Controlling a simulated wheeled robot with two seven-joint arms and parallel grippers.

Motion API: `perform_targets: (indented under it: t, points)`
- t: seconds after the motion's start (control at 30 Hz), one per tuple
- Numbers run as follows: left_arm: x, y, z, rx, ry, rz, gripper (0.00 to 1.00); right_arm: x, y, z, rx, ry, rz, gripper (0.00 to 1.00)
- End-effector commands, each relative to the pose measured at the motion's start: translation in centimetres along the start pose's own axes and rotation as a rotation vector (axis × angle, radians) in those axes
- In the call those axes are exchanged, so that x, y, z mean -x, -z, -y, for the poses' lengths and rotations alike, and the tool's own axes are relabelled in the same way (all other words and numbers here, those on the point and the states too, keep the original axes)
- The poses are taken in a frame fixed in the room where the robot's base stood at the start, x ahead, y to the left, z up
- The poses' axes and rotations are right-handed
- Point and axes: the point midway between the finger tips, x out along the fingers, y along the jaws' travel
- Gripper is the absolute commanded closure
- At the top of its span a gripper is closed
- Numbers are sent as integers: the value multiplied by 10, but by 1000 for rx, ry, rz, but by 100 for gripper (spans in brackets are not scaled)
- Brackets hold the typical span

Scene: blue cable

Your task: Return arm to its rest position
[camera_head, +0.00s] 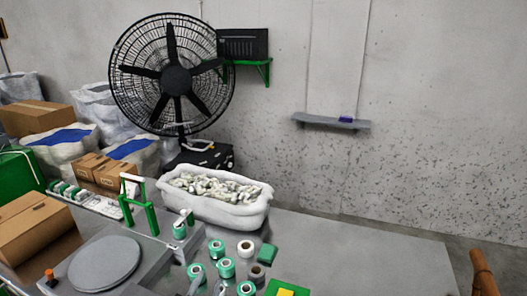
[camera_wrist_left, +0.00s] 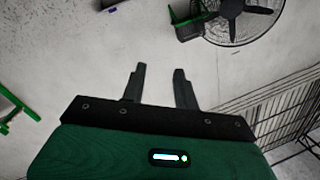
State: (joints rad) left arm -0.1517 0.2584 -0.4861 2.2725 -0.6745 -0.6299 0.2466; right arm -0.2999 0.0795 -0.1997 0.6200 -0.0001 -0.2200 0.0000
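My left gripper (camera_wrist_left: 160,75) shows in the left wrist view, its two dark fingers apart with nothing between them. Its green body fills the bottom of that view. It is in free space, with the grey wall behind the fingers. I cannot make out either gripper clearly in the head view. My right gripper is not in view. No blue cable can be made out; a small blue-purple item (camera_head: 346,119) lies on the wall shelf (camera_head: 318,122).
A grey table (camera_head: 380,262) holds a white-lined bin (camera_head: 215,206), a round grey plate (camera_head: 104,263), a green stand (camera_head: 138,208) and several green-and-white rolls (camera_head: 226,268). Cardboard boxes (camera_head: 38,232) stand at left. A black fan (camera_head: 174,78) stands behind. The table's right part is clear.

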Motion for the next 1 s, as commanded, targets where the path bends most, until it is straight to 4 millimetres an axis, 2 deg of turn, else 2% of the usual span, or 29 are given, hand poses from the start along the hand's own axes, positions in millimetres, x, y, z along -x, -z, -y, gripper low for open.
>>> perform_targets:
  t: [0.03,0.1,0.2,0.3,0.5,0.7,1.0]
  points:
    - [12,-28,5,52,4,128,70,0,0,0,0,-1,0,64]
    - [32,-66,9,115,-2,305,70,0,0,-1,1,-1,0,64]
    - [69,-112,8,193,-36,544,70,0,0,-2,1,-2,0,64]
    - [108,-145,2,252,-84,738,70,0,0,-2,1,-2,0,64]
    - [176,-179,-12,332,-194,1017,70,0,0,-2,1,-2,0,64]
    - [238,-192,-23,391,-313,1231,70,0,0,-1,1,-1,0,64]
    - [214,-265,-64,383,-323,1253,70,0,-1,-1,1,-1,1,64]
